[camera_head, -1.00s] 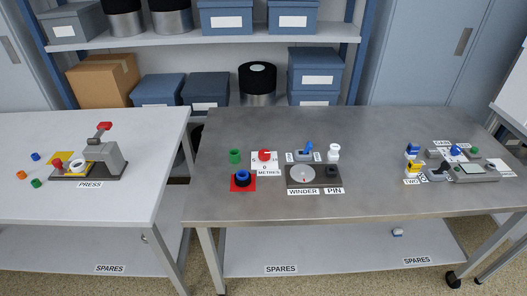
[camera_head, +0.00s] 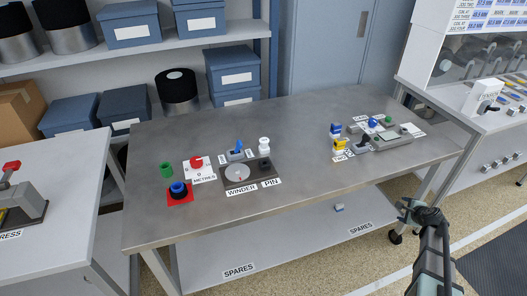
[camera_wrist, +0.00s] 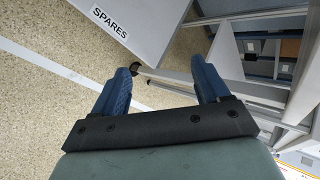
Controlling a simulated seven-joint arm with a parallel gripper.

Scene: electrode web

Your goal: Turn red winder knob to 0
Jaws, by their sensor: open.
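The red winder knob (camera_head: 197,162) sits on a white dial card marked METRES on the steel table, left of the winder. The 0 shows on the card below the knob; its pointer direction is too small to tell. The winder (camera_head: 238,174) has a pale disc on a dark base, with a blue lever behind it. My gripper (camera_head: 414,210) is beyond the table's front right edge, far from the knob. In the wrist view my gripper (camera_wrist: 165,85) has its two blue fingers spread apart with nothing between them, above the floor.
A white peg (camera_head: 264,144) is behind the winder. A scale-like device (camera_head: 393,141) and coloured pieces stand at the right. The middle of the steel table (camera_head: 300,150) is clear.

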